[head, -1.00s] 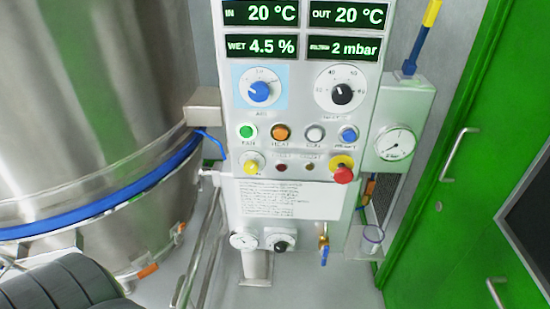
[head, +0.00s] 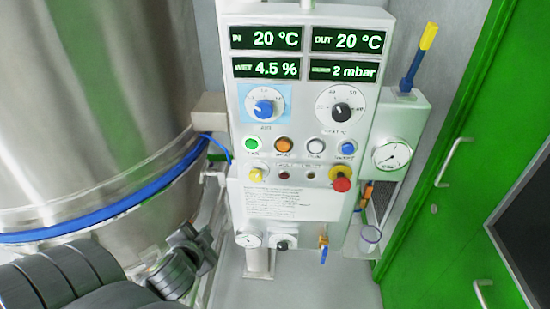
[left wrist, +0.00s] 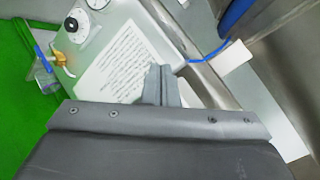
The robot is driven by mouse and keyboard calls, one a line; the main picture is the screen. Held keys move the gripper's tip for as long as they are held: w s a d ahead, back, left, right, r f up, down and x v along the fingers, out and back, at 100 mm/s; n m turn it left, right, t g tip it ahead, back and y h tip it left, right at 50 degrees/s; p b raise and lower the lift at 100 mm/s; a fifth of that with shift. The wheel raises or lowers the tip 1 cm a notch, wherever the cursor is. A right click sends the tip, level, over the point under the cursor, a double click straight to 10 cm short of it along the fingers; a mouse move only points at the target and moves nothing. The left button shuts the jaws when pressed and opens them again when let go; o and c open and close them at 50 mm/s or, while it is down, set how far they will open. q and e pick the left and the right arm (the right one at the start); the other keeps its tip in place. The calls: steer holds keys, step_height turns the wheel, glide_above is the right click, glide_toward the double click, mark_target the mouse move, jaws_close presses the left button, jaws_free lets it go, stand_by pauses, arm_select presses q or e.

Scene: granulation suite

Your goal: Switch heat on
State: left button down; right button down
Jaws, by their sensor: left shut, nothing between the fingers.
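The control panel (head: 300,120) stands upright in the middle of the head view. The orange heat button (head: 283,145) sits in its button row, between the green button (head: 251,144) and a white button (head: 316,146). My left gripper (head: 205,245) is at lower left, in front of the metal vessel and below and left of the buttons. It is shut and empty, apart from the panel. In the left wrist view the shut fingers (left wrist: 162,84) show before the panel's printed sheet (left wrist: 125,58). My right gripper is not in view.
A steel vessel (head: 90,120) with a blue band fills the left. The panel also has a blue button (head: 348,147), a red emergency knob (head: 341,184) and two dials. A green door (head: 455,150) stands at right. A gauge box (head: 395,150) is beside the panel.

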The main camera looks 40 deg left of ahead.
arm_select(q)
steer(key=w+d+r+m+t+h, duration=0.3)
steer(key=r+m+h, duration=0.2)
steer(key=r+m, duration=0.2)
steer(key=w+d+r+m+t+h, duration=0.3)
steer(key=r+m, duration=0.4)
steer(key=m, duration=0.3)
steer(key=shift+w+d+r+t+h, duration=0.25)
steer(key=shift+w+r+t+h, duration=0.4)
steer(key=shift+h, duration=0.65)
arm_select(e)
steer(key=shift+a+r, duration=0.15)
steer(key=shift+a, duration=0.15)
arm_select(q)
steer(key=shift+s+f, duration=0.1)
steer(key=shift+f, duration=0.15)
